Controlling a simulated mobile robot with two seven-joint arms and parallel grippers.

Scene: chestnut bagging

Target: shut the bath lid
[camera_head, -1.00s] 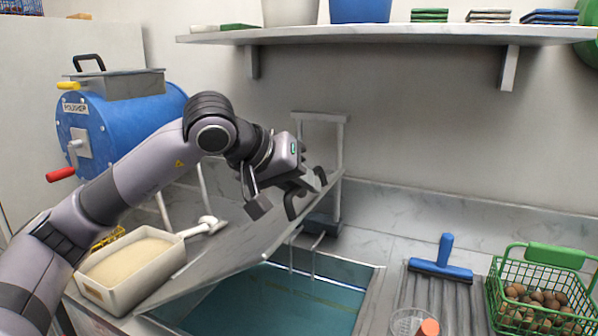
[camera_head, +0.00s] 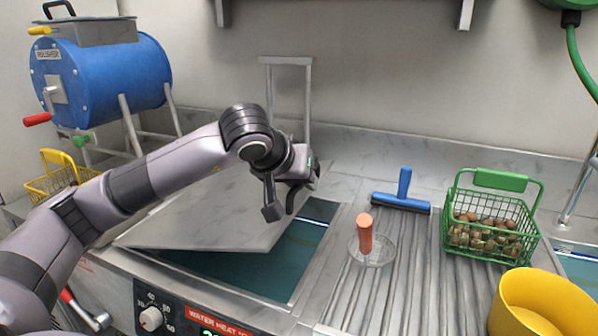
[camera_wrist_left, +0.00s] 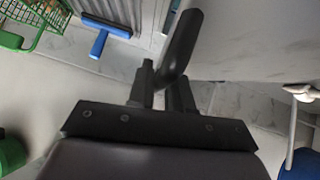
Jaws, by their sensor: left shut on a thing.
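The bath lid (camera_head: 205,222) is a grey metal sheet tilted low over the bath (camera_head: 285,262), its near edge raised above the rim. Blue-green water shows below the lid and to its right. My left gripper (camera_head: 291,200) is at the lid's right side, shut on the dark lid handle. In the left wrist view the handle (camera_wrist_left: 182,42) rises from between the fingers (camera_wrist_left: 163,88), beside the grey lid (camera_wrist_left: 255,40). The arm hides part of the lid. My right gripper is not in view.
A yellow bucket (camera_head: 540,305) is at the front right. A blue drum (camera_head: 105,80) stands back left.

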